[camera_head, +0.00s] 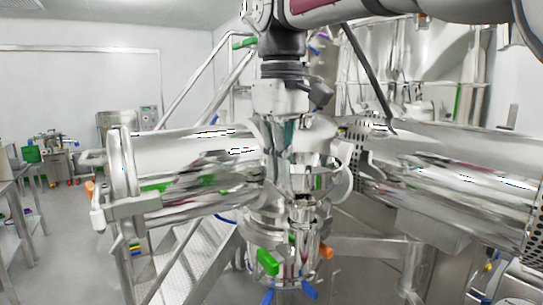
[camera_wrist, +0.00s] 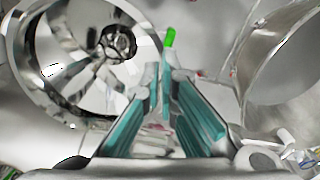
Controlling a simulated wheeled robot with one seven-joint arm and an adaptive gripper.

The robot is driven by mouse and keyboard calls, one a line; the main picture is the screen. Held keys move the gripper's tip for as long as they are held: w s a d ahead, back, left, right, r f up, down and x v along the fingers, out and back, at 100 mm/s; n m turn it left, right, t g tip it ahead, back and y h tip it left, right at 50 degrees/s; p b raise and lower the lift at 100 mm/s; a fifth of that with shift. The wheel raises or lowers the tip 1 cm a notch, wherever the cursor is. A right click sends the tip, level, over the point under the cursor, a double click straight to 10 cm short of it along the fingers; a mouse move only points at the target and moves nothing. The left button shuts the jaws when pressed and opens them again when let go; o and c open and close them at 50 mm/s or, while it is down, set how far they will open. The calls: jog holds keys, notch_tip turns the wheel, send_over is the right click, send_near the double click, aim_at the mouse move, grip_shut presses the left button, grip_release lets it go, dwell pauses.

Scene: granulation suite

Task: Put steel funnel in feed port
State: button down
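The steel funnel (camera_head: 320,178) shows in the head view as a shiny bowl just right of my gripper's fingertips. In the wrist view its wide round mouth (camera_wrist: 60,75) fills the left, with a dark hole near its top right. My gripper (camera_head: 290,150) points down, and its teal-padded fingers (camera_wrist: 166,88) are close together with the funnel's rim edge between their tips. The feed port cannot be clearly told from the steel fittings (camera_head: 292,245) below the funnel. Whether the funnel's stem touches them is hidden by glare and overlap.
Large horizontal steel cylinders stand left (camera_head: 190,160) and right (camera_head: 450,170) of my gripper. Green, blue and orange handles (camera_head: 268,262) stick out below. Steel stairs (camera_head: 185,260) rise behind. A round steel opening (camera_wrist: 290,70) is close on the right in the wrist view. Open floor lies left.

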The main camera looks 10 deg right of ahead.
aim_at(282, 186)
jog(key=shift+f, duration=1.6)
jog(key=shift+s+p, duration=0.1)
jog(key=shift+p, duration=0.45)
jog(key=c, duration=1.7)
grip_release()
jog(key=shift+r, duration=0.1)
notch_tip(282, 186, up, 12)
jog(key=shift+f, duration=0.1)
